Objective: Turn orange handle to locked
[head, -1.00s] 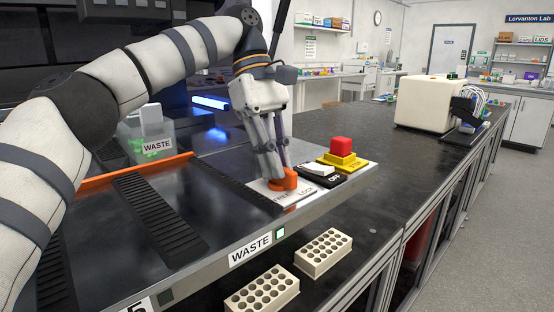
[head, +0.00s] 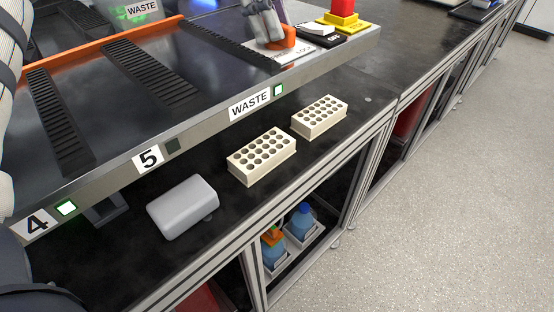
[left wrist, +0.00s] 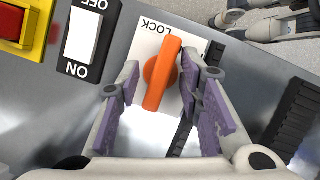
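The orange handle (left wrist: 162,75) is a rounded bar on a white plate (left wrist: 195,42) marked LOCK. In the left wrist view it lies nearly upright, slightly tilted, its upper end beside the LOCK print. My left gripper (left wrist: 160,68) has its purple-padded fingers on either side of the handle, with a narrow gap visible at the left tip; contact at the right tip is unclear. In the head view the orange handle (head: 286,38) shows under my left gripper (head: 266,40), partly cut off at the top. My right gripper is not in view.
Beside the handle are a white ON/OFF rocker switch (left wrist: 84,36) and a red button (left wrist: 12,22) on a yellow base. Two cream tube racks (head: 262,155) (head: 319,116) and a grey box (head: 182,207) sit on the black bench below the deck edge.

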